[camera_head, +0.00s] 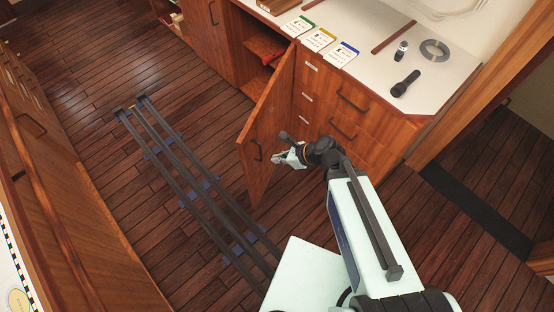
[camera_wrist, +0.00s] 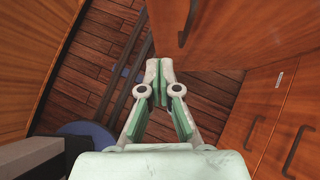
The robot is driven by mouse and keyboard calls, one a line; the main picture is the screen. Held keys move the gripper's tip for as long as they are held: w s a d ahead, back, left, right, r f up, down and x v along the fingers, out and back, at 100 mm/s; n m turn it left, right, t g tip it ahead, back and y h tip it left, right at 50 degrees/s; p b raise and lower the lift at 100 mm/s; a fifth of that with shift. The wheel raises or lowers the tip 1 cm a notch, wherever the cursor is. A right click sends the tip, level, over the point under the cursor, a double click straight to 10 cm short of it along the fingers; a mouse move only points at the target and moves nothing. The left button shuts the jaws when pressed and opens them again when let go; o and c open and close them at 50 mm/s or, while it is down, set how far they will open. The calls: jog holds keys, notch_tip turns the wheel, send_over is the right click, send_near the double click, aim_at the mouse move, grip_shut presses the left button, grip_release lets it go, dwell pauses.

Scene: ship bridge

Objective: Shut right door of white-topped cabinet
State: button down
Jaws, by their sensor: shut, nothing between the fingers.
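The white-topped cabinet (camera_head: 377,68) has wooden fronts, and its right door (camera_head: 273,126) stands swung wide open out over the floor. The door's dark handle (camera_head: 257,150) is near its free edge, on the face turned toward the drawers. In the wrist view the door (camera_wrist: 235,28) fills the upper middle, with its handle (camera_wrist: 187,22) above the fingertips. My gripper (camera_head: 279,158) is beside that outer face, low and to the right of the handle. In the wrist view my gripper (camera_wrist: 160,67) is shut and empty. I cannot tell whether it touches the door.
Drawers (camera_head: 345,115) with dark handles are right of the opening, behind my gripper. A shelf with a red item (camera_head: 265,48) shows inside. Floor rails (camera_head: 190,175) run left of the door.

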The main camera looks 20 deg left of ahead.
aim_at(247, 158)
jog(key=shift+s+a+f+b, duration=0.1)
jog(key=shift+a+f+b, duration=0.8)
jog(key=shift+a, duration=0.75)
jog(key=shift+s+a+f+b, duration=0.1)
jog(key=shift+a+f+b, duration=0.8)
jog(key=shift+a, duration=0.75)
jog(key=shift+a+f+b, duration=0.65)
jog(key=shift+a+f, duration=0.5)
jog(key=shift+a, duration=0.5)
jog(key=shift+a, duration=0.1)
